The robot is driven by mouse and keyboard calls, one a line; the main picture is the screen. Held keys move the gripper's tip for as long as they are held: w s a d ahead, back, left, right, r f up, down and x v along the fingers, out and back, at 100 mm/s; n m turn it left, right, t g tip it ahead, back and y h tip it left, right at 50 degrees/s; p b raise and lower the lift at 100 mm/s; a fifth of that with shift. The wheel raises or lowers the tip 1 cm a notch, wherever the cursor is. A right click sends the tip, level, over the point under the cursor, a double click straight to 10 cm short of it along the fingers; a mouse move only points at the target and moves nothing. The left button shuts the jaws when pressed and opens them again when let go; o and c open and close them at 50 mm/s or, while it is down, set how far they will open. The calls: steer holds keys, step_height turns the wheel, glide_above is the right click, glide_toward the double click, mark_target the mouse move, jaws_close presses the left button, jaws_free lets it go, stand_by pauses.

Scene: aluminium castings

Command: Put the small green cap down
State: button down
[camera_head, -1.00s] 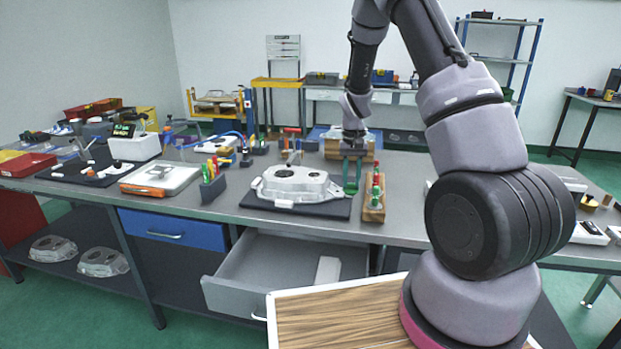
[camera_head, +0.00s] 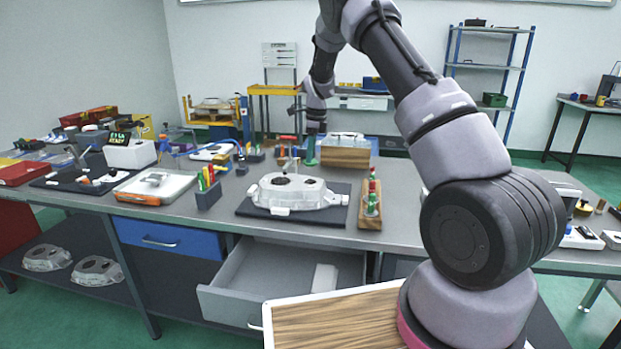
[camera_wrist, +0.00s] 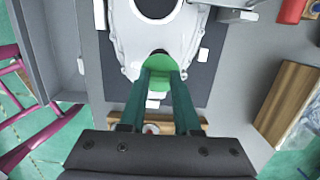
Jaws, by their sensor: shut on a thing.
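My gripper (camera_wrist: 160,80) is shut on the small green cap (camera_wrist: 157,65), which sits between the two teal fingertips in the wrist view. In the wrist view the cap overlaps the near edge of the silver casting (camera_wrist: 125,40); I cannot tell whether it touches it. In the head view my gripper (camera_head: 311,152) is above the table behind the casting (camera_head: 322,195), and the cap is too small to make out clearly. The casting lies on a dark mat (camera_head: 340,213).
A wooden rack with red and green plugs (camera_head: 370,212) stands right of the mat. A wooden box (camera_head: 345,157) is behind, close to my gripper. A pen holder (camera_head: 208,195) stands on the left. The drawer (camera_head: 230,305) below is open.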

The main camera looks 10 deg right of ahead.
step_height(320, 180, down, 7)
stand_by(0.4)
steer(key=shift+f, duration=0.1)
steer(key=shift+f, duration=0.1)
steer(key=c, duration=0.6)
jaws_free()
